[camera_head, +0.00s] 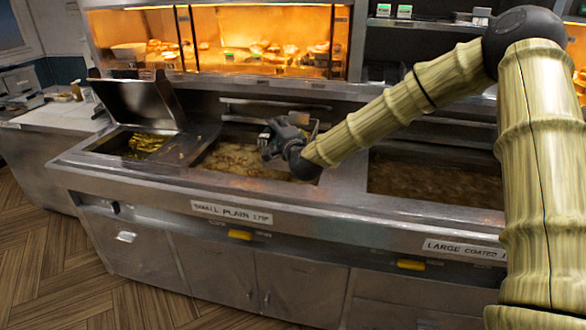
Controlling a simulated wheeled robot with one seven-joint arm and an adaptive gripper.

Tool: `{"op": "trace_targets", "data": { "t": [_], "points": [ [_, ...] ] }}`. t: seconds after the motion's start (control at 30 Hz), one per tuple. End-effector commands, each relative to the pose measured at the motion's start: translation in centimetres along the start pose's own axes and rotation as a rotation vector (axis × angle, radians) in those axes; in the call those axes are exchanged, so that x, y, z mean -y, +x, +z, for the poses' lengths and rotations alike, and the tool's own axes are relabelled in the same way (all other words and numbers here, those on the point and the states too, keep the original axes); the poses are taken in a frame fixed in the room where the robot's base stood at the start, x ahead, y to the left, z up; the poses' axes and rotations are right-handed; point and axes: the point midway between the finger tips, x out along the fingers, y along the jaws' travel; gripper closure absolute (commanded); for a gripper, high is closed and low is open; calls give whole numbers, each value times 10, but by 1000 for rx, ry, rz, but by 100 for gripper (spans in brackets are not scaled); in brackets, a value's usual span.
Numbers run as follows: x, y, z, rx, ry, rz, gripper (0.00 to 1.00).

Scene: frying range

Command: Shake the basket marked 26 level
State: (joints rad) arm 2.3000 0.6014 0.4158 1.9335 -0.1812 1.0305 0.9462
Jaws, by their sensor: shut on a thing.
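My gripper (280,135) is over the right part of the left frying vat (240,158), below the heated cabinet. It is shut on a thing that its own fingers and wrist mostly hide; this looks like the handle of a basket. A small pale piece (299,117) shows just behind the gripper. The vat is filled with golden-brown food or bubbling oil, and the basket's mesh cannot be told apart from it. No number 26 can be read in this view.
A label (232,212) on the front reads SMALL PLAIN. A second vat (435,180) of brown oil lies to the right, labelled LARGE COATED (465,248). At left, a raised metal lid (140,103) stands behind a bin of yellow food (148,145). A lit food cabinet (220,40) stands behind.

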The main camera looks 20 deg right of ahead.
Motion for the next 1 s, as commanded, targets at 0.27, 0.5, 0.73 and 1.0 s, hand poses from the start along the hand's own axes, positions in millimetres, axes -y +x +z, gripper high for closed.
{"op": "trace_targets", "data": {
  "t": [0.27,0.5,0.73,1.0],
  "points": [
    [2,6,-3,4,1,-1,100],
    [1,21,-15,-2,-1,-4,100],
    [1,18,-14,0,0,-2,100],
    [1,18,-14,-1,0,-2,100]
  ]
}}
